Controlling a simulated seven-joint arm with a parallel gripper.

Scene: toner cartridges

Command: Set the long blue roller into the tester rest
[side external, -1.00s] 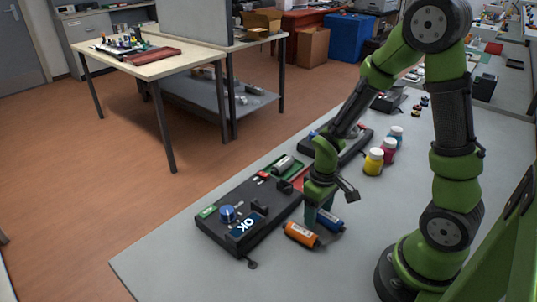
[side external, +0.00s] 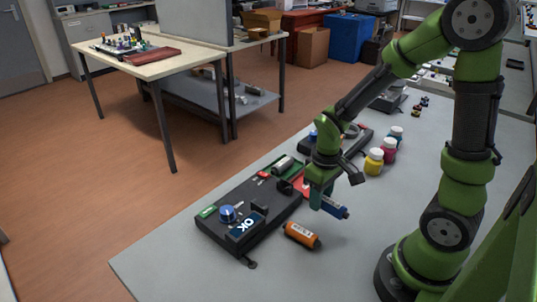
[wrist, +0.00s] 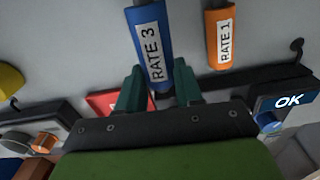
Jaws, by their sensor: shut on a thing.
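My gripper (side external: 317,203) is shut on the blue roller (side external: 337,211), gripping it near one end. The roller, labelled "RATE 3", is held above the grey table and sticks out to the right of the fingers. In the wrist view, the blue roller (wrist: 151,42) lies between the two green fingers (wrist: 158,88). The black tester (side external: 222,234) stands to the left, with a blue knob, a lit "OK" display and a grey cylinder on top. I cannot tell clearly which part of it is the rest.
An orange roller (side external: 302,235) labelled "RATE 1" lies on the table below my gripper. A second black unit (side external: 352,146) stands behind the arm. The front table area is clear.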

